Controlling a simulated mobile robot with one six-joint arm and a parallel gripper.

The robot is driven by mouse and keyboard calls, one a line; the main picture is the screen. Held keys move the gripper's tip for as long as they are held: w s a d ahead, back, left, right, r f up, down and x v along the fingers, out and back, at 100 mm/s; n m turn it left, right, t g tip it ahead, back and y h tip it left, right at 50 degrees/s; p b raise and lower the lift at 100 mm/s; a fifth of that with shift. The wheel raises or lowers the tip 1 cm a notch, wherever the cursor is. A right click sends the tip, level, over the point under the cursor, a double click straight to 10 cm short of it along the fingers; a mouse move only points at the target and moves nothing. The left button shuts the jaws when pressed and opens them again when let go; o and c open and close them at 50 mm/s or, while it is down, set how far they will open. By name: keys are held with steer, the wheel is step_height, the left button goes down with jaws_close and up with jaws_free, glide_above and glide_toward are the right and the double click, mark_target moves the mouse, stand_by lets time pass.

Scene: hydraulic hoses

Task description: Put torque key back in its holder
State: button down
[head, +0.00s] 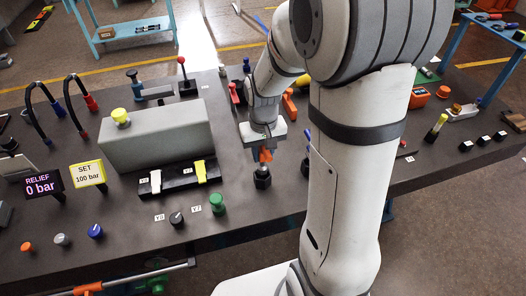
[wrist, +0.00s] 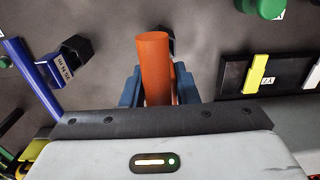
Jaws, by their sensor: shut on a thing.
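My gripper (head: 265,143) is over the dark bench, pointing down. In the wrist view my gripper (wrist: 159,88) has its blue fingers shut on an orange cylindrical bar, which I take as the torque key (wrist: 153,55). In the head view the orange torque key (head: 265,156) shows just below the fingers. A black hexagonal piece (head: 262,179) stands on the bench directly under it. I cannot tell whether that piece is the holder or whether the key touches it. In the wrist view the orange bar mostly hides it.
A black block with white and yellow levers (head: 201,171) and a green knob (head: 217,203) lie to the left. A blue lever (wrist: 32,78) with a labelled black block (wrist: 68,62) is close on the other side. A grey box (head: 155,140) stands further left.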

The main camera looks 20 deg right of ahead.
mark_target(263, 167)
steer(key=shift+f+b, duration=2.6)
steer(key=shift+f, duration=0.45)
steer(key=c, duration=1)
jaws_free()
steer(key=shift+c, duration=0.2)
step_height(263, 167, up, 8)
steer(key=shift+f, duration=0.1)
steer(key=shift+t, duration=0.7)
steer(key=s+r, duration=0.1)
steer(key=s, duration=0.1)
steer(key=s+r, duration=0.1)
steer(key=s, duration=0.1)
steer(key=s+r, duration=0.2)
steer(key=shift+s+a+r, duration=0.1)
steer(key=shift+a, duration=0.05)
steer(key=s+r+t, duration=0.1)
steer(key=s, duration=0.6)
steer(key=shift+a+r+t, duration=0.15)
steer(key=shift+r+t, duration=0.15)
